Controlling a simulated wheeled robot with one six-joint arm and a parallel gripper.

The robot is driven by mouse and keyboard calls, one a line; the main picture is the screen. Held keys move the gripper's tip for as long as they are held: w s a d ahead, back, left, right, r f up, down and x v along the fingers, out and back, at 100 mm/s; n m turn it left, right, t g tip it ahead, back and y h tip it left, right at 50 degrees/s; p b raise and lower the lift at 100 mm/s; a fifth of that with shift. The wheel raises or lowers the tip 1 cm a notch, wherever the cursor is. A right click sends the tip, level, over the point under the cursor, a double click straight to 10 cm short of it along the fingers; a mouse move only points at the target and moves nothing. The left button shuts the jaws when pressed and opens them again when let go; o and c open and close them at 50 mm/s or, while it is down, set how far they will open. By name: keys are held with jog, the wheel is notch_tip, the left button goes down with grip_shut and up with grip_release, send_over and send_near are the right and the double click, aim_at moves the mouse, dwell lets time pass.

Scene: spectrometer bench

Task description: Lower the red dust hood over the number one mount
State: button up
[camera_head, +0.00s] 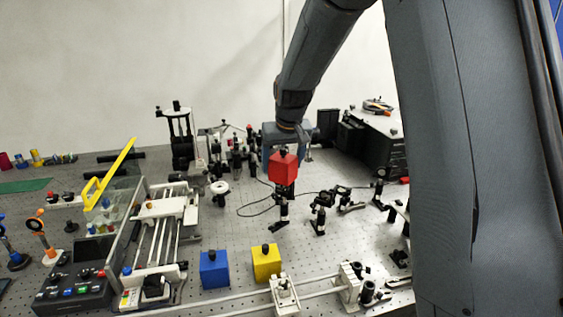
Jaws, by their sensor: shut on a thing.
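The red dust hood (284,168) is a small red box. It hangs upright in the air under my gripper (283,149), which is shut on it near the middle of the picture. The fingertips are small and partly hidden at the hood's top. A black post mount (282,208) shows just below the hood in the picture; its top is hidden behind the hood or close under it, and I cannot tell the gap. More black mounts (320,212) stand to the right. No number can be read on any mount.
A blue box (214,271) and a yellow box (266,263), each with a black knob, stand at the front. A white rail device (160,230) and a clear case with a yellow edge are at left. A black cable (252,210) lies behind the mounts. Dark equipment stands back right.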

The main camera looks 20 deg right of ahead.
aim_at(281, 189)
jog(key=shift+f+b, duration=0.45)
jog(key=shift+f, duration=0.5)
jog(key=shift+f+b, duration=0.3)
jog(key=shift+f, duration=0.4)
jog(key=shift+f+b, duration=1.05)
jog(key=shift+f, duration=1.35)
jog(key=o, duration=1.1)
jog(key=shift+b+v, duration=1.1)
jog(key=shift+v, duration=2.8)
